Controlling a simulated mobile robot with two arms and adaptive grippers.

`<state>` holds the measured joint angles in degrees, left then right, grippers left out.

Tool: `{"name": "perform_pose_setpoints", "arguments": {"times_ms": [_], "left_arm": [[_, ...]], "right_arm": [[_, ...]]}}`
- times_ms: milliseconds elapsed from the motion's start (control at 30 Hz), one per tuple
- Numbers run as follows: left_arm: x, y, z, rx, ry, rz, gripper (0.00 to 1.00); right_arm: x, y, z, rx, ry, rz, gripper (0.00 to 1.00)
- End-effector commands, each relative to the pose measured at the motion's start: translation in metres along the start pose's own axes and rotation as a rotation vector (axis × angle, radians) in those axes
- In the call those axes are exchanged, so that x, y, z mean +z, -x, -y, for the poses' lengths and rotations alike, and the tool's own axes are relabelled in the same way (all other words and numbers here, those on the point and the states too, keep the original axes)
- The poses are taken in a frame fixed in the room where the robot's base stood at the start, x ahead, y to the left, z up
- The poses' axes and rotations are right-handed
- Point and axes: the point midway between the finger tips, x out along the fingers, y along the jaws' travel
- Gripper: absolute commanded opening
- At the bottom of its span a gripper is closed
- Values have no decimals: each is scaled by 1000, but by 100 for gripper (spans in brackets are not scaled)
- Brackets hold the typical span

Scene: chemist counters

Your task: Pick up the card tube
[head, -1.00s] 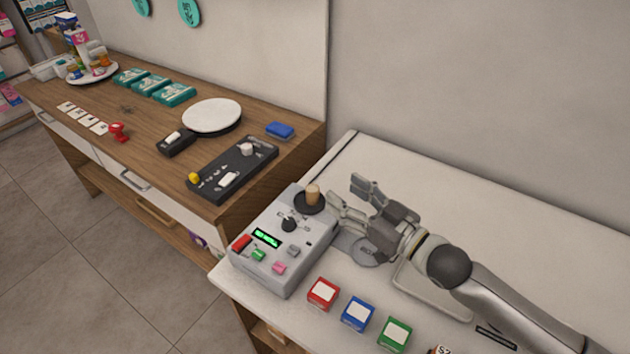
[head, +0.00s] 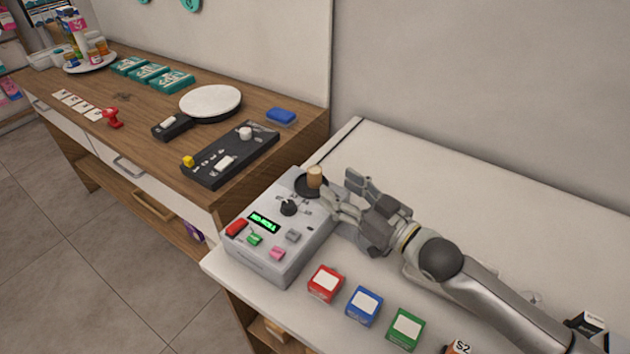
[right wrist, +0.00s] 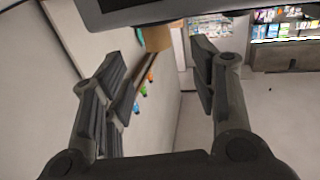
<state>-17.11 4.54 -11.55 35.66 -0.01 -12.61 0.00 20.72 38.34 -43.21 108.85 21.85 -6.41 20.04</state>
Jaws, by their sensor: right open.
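The card tube, a short tan cylinder (head: 315,175), stands upright on a round black dish at the back of the grey control box (head: 262,262). In the right wrist view the tube (right wrist: 157,38) shows at the top, between the lines of the two fingers and ahead of them. My right gripper (head: 342,192) is open and empty, just right of the tube, its fingers pointing toward it. In the right wrist view the gripper (right wrist: 165,75) has a wide gap. I cannot tell whether a finger touches the tube. My left gripper is not in view.
Red (head: 325,284), blue (head: 364,306) and green (head: 406,329) boxes stand along the white counter's front edge. The wooden counter (head: 150,107) at left holds a black panel (head: 231,154) and a round white plate (head: 211,101). White counter behind my right arm is clear.

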Motion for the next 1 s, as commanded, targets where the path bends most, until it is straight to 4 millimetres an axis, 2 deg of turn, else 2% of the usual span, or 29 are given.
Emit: {"name": "perform_pose_setpoints", "arguments": {"times_ms": [100,367,700,1000], "left_arm": [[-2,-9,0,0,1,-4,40],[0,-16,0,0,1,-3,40],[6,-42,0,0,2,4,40],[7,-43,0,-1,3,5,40]], "right_arm": [[2,-18,0,0,0,-3,54],[1,-35,0,0,0,0,54],[2,-75,-2,0,1,-2,54],[0,-84,-2,0,1,1,54]]}}
